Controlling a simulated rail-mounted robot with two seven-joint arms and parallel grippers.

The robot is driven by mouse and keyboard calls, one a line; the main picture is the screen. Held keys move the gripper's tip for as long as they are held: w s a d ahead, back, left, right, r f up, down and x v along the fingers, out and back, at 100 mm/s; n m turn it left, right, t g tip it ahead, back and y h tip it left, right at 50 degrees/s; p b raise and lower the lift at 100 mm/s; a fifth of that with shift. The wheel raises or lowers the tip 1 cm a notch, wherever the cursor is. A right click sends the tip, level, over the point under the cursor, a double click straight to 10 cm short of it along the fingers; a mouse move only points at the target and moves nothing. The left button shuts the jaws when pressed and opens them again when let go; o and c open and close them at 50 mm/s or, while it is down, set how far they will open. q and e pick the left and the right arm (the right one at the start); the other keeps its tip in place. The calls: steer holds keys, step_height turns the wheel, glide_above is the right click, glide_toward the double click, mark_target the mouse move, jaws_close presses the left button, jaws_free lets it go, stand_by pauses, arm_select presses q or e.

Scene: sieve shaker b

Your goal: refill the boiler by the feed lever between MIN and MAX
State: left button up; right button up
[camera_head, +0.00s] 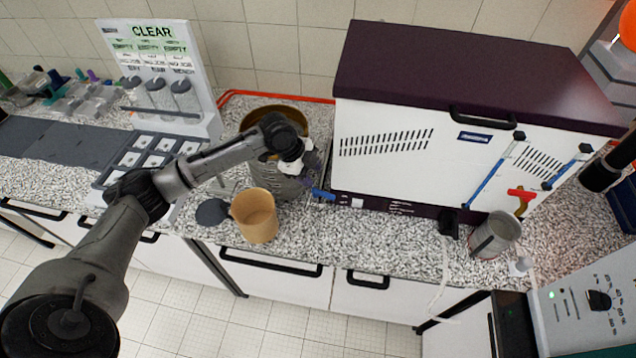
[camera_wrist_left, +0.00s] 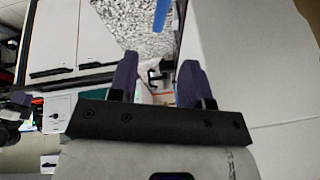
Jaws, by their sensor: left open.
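The boiler appears to be the large white cabinet (camera_head: 400,150) with a dark purple lid. Two slanted blue gauge tubes (camera_head: 490,175) are on its right front; MIN and MAX marks are too small to read. A red-handled brass tap (camera_head: 521,198) sits between them. A small blue lever-like piece (camera_head: 323,194) sticks out at the cabinet's lower left; I cannot tell if it is the feed lever. My left gripper (camera_head: 309,177) is just above and left of that piece. In the left wrist view the gripper (camera_wrist_left: 157,77) has its purple fingers apart with nothing between them.
A tan cup (camera_head: 255,215) stands near the counter's front edge, below my left forearm. A brass-rimmed metal vessel (camera_head: 276,185) is partly hidden by my wrist. A grey metal jug (camera_head: 496,236) stands below the tap.

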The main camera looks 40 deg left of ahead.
arm_select(q)
steer(key=shift+v, duration=1.9)
